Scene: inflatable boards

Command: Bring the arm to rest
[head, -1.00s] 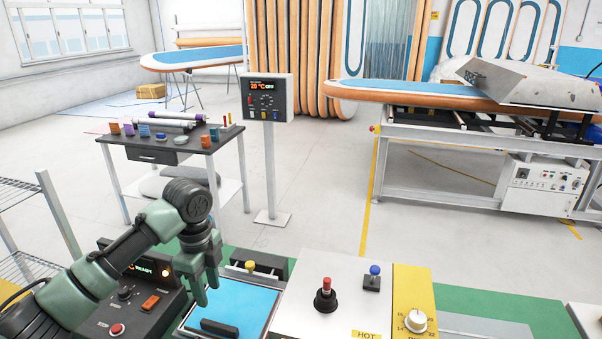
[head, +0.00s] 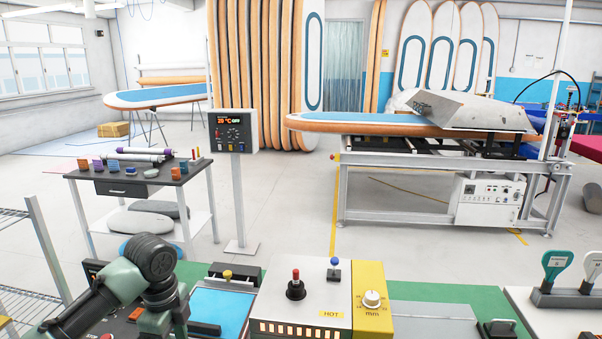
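My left arm (head: 113,292) comes in from the lower left, dark green with black joints. It bends at a black joint and points down. My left gripper (head: 166,325) is at the bottom edge, in front of the control box and left of the blue pad (head: 222,308). Its two green fingers look apart with nothing seen between them. The fingertips are partly cut off by the frame. My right arm and gripper are not in view.
A machine top with a red-knobbed lever (head: 296,284) and a yellow panel with a dial (head: 371,299) stands right of the pad. A wire rack (head: 30,255) is at left. A dark table (head: 130,180) and control post (head: 233,132) stand beyond.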

